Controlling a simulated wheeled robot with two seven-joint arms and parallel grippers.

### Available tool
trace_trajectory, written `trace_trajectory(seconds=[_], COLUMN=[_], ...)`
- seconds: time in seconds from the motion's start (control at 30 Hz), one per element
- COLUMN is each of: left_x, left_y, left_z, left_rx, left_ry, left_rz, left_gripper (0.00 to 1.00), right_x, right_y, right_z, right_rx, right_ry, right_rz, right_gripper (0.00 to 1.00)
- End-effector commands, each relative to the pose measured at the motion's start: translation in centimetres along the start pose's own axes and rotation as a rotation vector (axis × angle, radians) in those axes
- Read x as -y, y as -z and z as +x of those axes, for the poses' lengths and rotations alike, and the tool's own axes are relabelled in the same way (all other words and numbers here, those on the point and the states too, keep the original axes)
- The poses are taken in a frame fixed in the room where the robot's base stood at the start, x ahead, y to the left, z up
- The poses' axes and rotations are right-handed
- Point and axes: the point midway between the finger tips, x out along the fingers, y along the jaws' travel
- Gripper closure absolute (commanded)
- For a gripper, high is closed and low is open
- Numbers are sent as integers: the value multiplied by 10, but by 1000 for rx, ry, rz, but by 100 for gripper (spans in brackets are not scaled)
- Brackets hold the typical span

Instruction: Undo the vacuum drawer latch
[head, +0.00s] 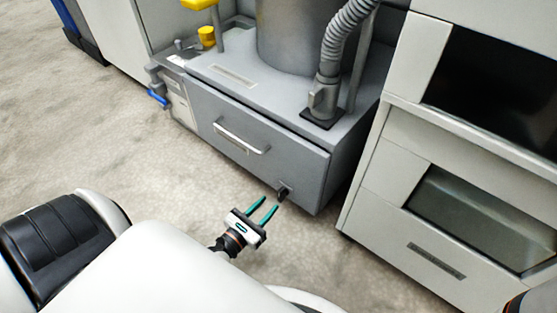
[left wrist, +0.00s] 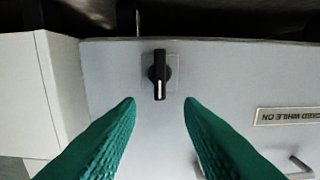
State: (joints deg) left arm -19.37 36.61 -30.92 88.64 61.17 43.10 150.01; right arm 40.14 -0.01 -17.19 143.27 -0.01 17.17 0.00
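The vacuum drawer is a grey front (head: 255,135) low on the machine, with a silver bar handle (head: 240,138). Its latch is a small black knob (head: 283,193) near the drawer's lower right corner. In the left wrist view the black latch knob (left wrist: 159,75) sits on a light square plate, its white line upright in the picture. My left gripper (head: 268,205) is open, with its teal fingers pointing at the latch. In the left wrist view the left gripper's fingertips (left wrist: 159,100) lie either side of the knob's lower end, apart from it. My right gripper is not in view.
A grey cylinder (head: 290,35) and a ribbed hose (head: 343,40) stand above the drawer. A cabinet with dark windows (head: 470,215) stands close on the right. A blue-handled valve (head: 157,97) is on the left. The floor (head: 150,150) in front is clear.

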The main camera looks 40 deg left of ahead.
Motion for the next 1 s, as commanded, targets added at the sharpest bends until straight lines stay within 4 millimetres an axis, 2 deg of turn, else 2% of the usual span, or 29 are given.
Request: trace_trajectory(seconds=[0.1, 0.3, 0.7, 0.77, 0.9, 1.0], left_x=[0, 0, 0, 0, 0, 0], left_y=[-2, -1, 0, 0, 0, 0], left_z=[24, 50, 57, 57, 57, 57], left_rx=[-5, -3, 0, 0, 0, 2], left_ry=[1, 1, 0, 0, 0, 0], left_rz=[0, 0, 1, 1, 1, 1], left_gripper=[66, 66, 66, 75, 97, 100], right_x=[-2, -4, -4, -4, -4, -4], right_y=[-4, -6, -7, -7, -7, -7], right_z=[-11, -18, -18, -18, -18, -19], right_rx=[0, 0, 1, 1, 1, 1], right_ry=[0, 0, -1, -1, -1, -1], right_rz=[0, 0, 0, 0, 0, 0], right_gripper=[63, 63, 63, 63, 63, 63])
